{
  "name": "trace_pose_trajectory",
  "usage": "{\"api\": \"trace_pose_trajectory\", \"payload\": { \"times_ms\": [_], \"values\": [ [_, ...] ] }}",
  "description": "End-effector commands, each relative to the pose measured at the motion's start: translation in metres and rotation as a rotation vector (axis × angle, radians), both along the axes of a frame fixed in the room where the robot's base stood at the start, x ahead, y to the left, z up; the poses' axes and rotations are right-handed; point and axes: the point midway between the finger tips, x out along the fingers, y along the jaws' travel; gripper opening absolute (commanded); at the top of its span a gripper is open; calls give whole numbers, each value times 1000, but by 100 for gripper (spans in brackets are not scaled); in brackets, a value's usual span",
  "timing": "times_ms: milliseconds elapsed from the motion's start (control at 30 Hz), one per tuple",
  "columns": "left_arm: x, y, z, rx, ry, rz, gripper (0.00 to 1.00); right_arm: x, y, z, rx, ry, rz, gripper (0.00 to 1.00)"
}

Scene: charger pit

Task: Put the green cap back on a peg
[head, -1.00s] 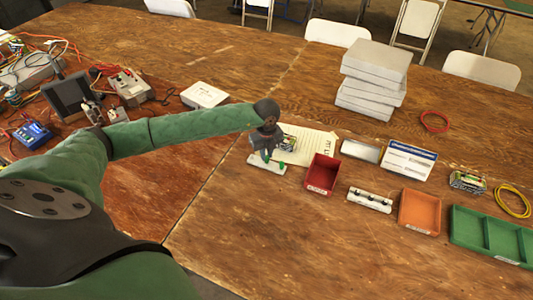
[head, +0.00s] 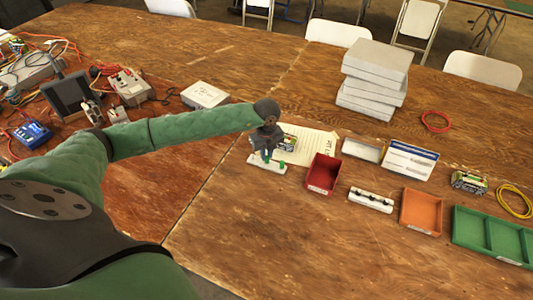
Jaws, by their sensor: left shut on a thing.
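My left gripper (head: 267,152) points down over a small white peg block (head: 255,160), left of the red bin. It is shut on a small green cap (head: 265,158), mostly hidden by the fingers and low over the block. I cannot tell whether the cap touches a peg. Another green piece (head: 281,164) shows at the block's right end. A second white block (head: 370,201) carries several dark pieces. My right gripper is not in view.
A red bin (head: 322,175) stands close to the right of the gripper. An orange tray (head: 421,212) and a green divided tray (head: 480,238) lie farther right. A paper sheet (head: 316,145) and battery pack (head: 287,142) lie behind. The table's front middle is clear.

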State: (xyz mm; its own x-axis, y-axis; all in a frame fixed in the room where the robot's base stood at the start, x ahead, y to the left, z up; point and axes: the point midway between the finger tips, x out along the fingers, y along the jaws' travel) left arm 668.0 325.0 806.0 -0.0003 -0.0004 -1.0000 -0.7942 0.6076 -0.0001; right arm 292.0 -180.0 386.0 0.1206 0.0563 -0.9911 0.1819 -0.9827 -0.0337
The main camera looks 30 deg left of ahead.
Motion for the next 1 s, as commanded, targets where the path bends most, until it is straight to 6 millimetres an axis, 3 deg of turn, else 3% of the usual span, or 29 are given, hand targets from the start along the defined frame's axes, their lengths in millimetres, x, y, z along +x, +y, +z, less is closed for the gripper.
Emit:
{"api": "trace_pose_trajectory", "payload": {
  "times_ms": [367,400,500,1000],
  "values": [
    [0,0,0,0,0,0,1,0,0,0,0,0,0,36],
    [0,0,0,0,0,0,20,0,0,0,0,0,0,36],
    [0,0,0,0,0,0,40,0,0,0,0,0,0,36],
    [0,0,0,0,0,0,40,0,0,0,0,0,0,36]
  ]
}}
